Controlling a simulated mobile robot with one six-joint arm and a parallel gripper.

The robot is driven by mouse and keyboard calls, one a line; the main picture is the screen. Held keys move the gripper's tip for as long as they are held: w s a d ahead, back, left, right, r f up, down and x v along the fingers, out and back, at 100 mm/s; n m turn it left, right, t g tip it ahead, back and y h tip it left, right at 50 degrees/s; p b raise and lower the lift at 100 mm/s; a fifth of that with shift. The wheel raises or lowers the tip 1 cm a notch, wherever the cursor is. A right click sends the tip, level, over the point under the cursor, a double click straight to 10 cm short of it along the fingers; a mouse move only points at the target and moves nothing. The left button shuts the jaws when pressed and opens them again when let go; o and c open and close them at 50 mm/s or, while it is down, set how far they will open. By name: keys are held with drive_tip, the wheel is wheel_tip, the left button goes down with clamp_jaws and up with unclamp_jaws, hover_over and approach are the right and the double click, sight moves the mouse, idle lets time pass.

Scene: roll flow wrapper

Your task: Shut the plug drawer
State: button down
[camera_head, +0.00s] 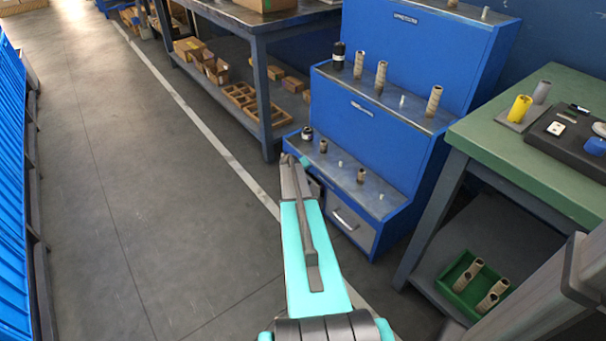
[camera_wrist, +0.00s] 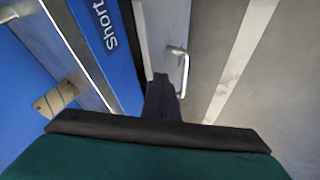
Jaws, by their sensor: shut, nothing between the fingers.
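The drawer (camera_head: 349,226) has a grey front with a bar handle, low in the blue stepped stand (camera_head: 385,140). My arm hides its left part in the head view, and I cannot tell how far out it stands. In the wrist view the grey drawer front (camera_wrist: 158,35) and its handle (camera_wrist: 183,72) lie just beyond my gripper (camera_wrist: 163,90). The fingers are shut and empty, close to the handle's near end; I cannot tell whether they touch. My gripper (camera_head: 292,163) is partly hidden behind the arm in the head view.
Wooden rolls stand on the stand's steps. A green-topped table (camera_head: 540,135) is at the right, with a green tray (camera_head: 455,270) of rolls on its lower shelf. A workbench (camera_head: 257,30) with boxes stands behind. Open floor (camera_head: 130,180) lies left.

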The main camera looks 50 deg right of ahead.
drive_tip(key=shift+w+a, duration=0.1)
drive_tip(key=shift+w+a, duration=0.1)
drive_tip(key=s+a+r+p, duration=0.1)
drive_tip(key=a+r, duration=0.7)
drive_tip(key=a, duration=0.1)
drive_tip(key=shift+s, duration=0.4)
drive_tip(key=c, duration=2.5)
unclamp_jaws()
